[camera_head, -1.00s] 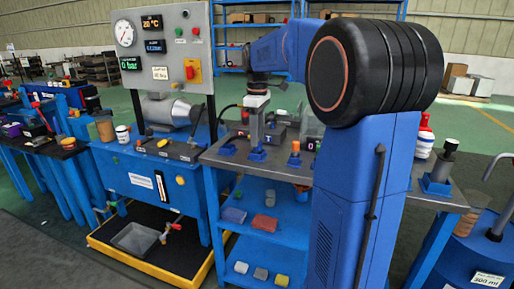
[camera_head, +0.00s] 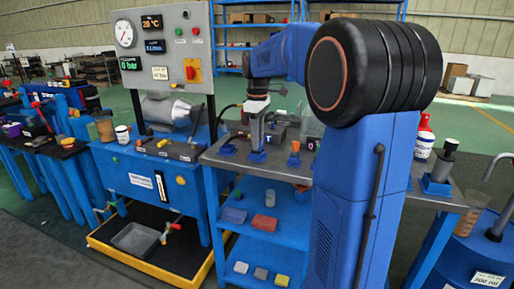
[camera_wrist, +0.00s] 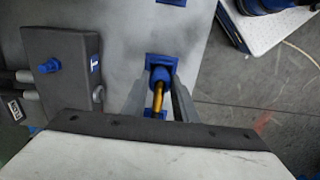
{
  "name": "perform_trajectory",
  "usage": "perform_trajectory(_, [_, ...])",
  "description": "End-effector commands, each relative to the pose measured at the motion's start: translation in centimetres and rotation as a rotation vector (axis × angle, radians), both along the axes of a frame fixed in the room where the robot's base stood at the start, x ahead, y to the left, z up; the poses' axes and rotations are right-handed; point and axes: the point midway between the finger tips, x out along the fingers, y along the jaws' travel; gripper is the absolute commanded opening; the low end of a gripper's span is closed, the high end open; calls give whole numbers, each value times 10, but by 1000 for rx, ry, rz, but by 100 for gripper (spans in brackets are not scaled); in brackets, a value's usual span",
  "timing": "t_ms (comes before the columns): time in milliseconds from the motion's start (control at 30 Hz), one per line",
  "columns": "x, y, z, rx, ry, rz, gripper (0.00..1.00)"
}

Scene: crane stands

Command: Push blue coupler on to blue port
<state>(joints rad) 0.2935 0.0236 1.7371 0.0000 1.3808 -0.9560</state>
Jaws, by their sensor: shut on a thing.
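In the wrist view, my gripper (camera_wrist: 158,102) has its two fingers on either side of a blue piece with a brass-coloured stem (camera_wrist: 158,90). This looks like the blue coupler, and the fingers are shut on it. It sits over a square blue holder (camera_wrist: 158,58) on the grey bench top. A blue fitting (camera_wrist: 49,66), which looks like the blue port, stands on a dark grey block (camera_wrist: 70,50) to the left, apart from the gripper. In the head view, my gripper (camera_head: 257,125) points down at the bench; the coupler is too small to make out there.
The grey bench (camera_head: 225,160) has another blue holder (camera_head: 228,150) and an orange-topped piece (camera_head: 295,158) near the gripper. A gauge panel (camera_head: 165,50) rises at left.

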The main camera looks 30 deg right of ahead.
Motion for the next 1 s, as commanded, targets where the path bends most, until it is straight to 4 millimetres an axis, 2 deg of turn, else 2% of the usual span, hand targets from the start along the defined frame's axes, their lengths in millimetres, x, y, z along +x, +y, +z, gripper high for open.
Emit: perform_trajectory(1000, [0, 0, 41, -1, -1, 0, 1])
